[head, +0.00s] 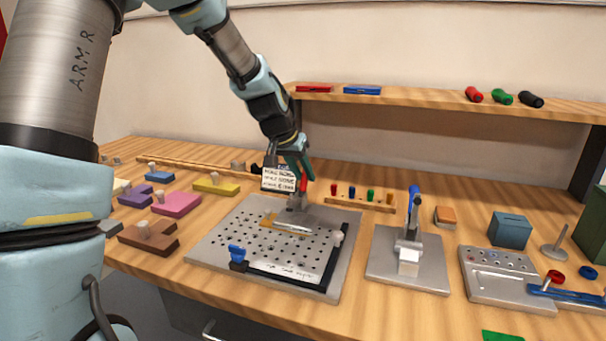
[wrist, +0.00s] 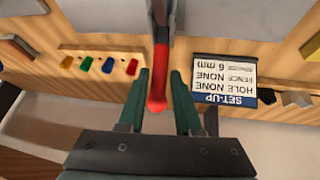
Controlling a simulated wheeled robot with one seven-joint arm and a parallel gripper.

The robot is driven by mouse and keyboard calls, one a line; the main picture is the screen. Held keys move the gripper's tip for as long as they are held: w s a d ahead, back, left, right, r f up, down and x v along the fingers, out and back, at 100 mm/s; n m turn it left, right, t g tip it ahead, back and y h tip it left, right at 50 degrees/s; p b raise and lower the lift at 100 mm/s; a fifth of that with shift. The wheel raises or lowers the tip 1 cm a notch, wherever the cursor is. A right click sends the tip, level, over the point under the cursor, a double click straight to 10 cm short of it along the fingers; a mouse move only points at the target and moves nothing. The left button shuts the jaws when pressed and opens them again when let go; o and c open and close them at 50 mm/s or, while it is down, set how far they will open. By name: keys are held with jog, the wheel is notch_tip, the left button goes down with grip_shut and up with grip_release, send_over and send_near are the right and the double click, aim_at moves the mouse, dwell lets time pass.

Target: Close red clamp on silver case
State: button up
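The red clamp handle (head: 304,183) stands up from a grey metal clamp base (head: 296,202) at the back of a perforated silver plate (head: 215,234). My gripper (head: 300,166) is over the clamp. In the wrist view the red handle (wrist: 160,62) runs between the two green fingers of my gripper (wrist: 160,76), with visible gaps on both sides. The fingers are open and not closed on it. A thin flat piece (head: 288,227) lies on the plate near the clamp. I cannot tell which part is called the silver case.
A set-up card (head: 279,179) stands close left of the gripper. A rack of coloured pegs (head: 363,197) is behind the plate. A shelf (head: 430,103) spans the back.

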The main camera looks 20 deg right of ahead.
jog(key=shift+o, duration=1.3)
jog(key=b+v, duration=0.1)
jog(key=v, duration=0.9)
jog(key=shift+a+r+b, duration=0.2)
jog(key=shift+r+b, duration=0.15)
jog(key=shift+c, duration=0.2)
